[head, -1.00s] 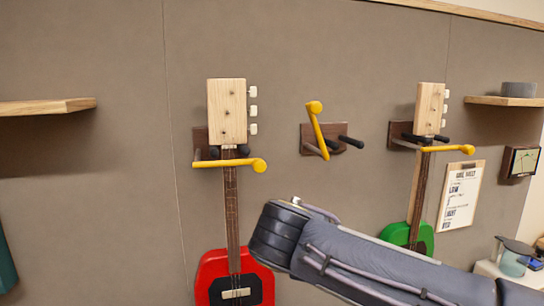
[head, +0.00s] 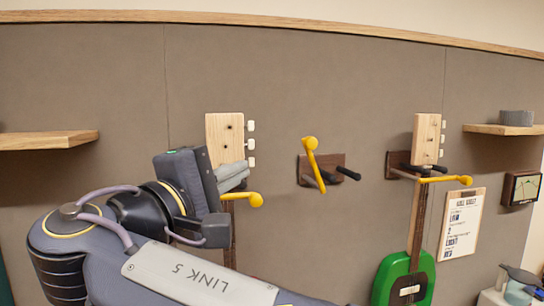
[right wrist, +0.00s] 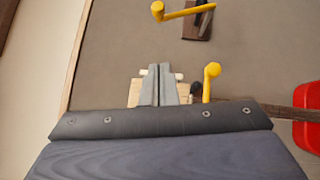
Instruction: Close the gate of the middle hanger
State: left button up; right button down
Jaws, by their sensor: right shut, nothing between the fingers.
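The middle hanger (head: 325,168) is a dark wooden block with two dark prongs and holds no guitar. Its yellow gate (head: 313,163) stands up at a steep tilt, its round knob at the top, not lying across the prongs. In the right wrist view this gate (right wrist: 187,12) is at the top. My right gripper (head: 238,174) is left of it, in front of the left guitar's pale headstock (head: 224,130) and just above the left hanger's yellow gate (head: 245,198). Its grey fingers (right wrist: 158,84) are shut and empty. My left gripper is out of view.
A green guitar (head: 405,280) hangs at the right hanger, whose yellow gate (head: 450,180) lies across. Wooden shelves stick out at left (head: 45,140) and right (head: 505,130). A clipboard (head: 463,222) hangs at right. The wall around the middle hanger is clear.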

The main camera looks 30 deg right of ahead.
jog(key=s+d+p+x, duration=0.1)
jog(key=s+p+x, duration=0.1)
jog(key=x, duration=1)
jog(key=shift+d+p, duration=0.45)
jog(key=shift+p, duration=0.3)
jog(key=shift+s+r, duration=0.1)
jog(key=shift+r, duration=0.1)
